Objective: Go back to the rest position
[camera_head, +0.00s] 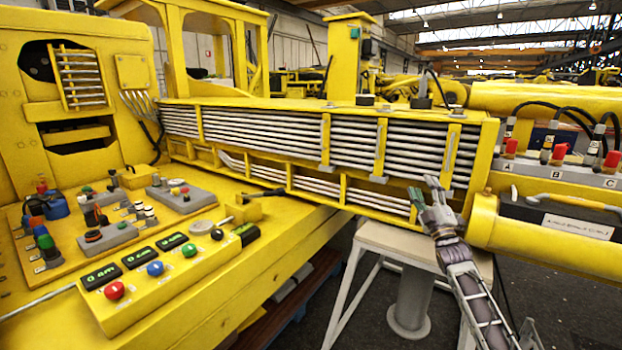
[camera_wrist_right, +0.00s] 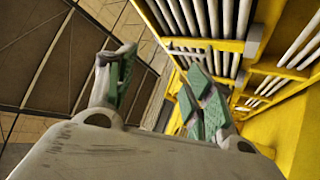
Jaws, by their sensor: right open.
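My right gripper (camera_head: 432,195) is in front of the yellow boom (camera_head: 270,103), near its lower right end. Its arm comes up from the bottom right of the head view. In the right wrist view the right gripper (camera_wrist_right: 160,90) has its green-padded fingers spread wide with nothing between them. The boom's grey pipes (camera_wrist_right: 215,20) show behind the fingers; I cannot tell whether the gripper touches them. My left gripper is not in the head view.
A yellow control console (camera_head: 170,270) with coloured buttons fills the lower left. A light stand (camera_head: 390,240) is under the boom. A panel with red connectors (camera_head: 555,160) is at the right. Dark floor (camera_head: 360,320) lies open at the bottom middle.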

